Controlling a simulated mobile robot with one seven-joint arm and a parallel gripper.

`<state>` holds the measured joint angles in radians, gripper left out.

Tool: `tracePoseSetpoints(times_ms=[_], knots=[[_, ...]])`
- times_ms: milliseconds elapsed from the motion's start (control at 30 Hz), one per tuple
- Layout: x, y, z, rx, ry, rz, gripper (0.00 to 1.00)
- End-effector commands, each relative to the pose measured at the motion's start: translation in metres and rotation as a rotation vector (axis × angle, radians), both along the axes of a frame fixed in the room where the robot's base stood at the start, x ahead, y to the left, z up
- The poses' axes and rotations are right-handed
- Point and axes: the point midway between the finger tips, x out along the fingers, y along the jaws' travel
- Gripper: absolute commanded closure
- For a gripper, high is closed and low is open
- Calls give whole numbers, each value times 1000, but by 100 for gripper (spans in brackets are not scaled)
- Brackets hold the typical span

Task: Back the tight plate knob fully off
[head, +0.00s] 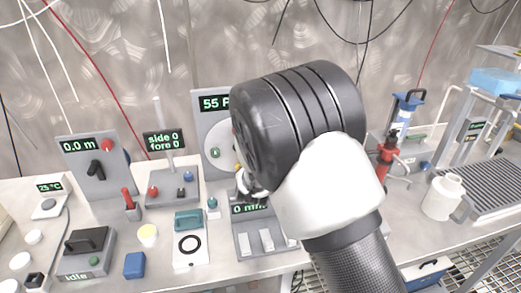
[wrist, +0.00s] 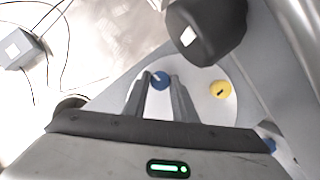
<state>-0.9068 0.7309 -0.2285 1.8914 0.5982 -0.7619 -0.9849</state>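A round pale plate (head: 213,133) stands upright on a panel with a "55 P" display. A green knob (head: 215,153) sits on its left part. In the wrist view the plate (wrist: 236,112) carries a blue knob (wrist: 160,81) and a yellow knob (wrist: 221,89) with a dark mark. My gripper (wrist: 160,76) points at the plate, its two grey fingers parted, one on each side of the blue knob. I cannot tell whether they touch it. My arm hides the plate's right part in the head view. No marking shows which knob is tight.
A grey panel (head: 94,165) with a black lever stands left. A "side 0 fore 0" display (head: 163,140) stands beside the plate panel. A white jug (head: 443,197) stands right. A dark cylinder (wrist: 207,28) shows close above the knobs.

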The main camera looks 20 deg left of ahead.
Motion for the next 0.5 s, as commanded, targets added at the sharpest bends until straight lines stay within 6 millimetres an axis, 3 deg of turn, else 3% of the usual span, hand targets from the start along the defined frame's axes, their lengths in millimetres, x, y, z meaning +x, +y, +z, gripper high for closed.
tracePoseSetpoints(times_ms=[33, 100, 500], knots=[[0, -1, 0, -1, 0, -2, 67], [0, -1, 0, -1, 1, -1, 57], [-7, -2, 2, 1, 2, 0, 57]])
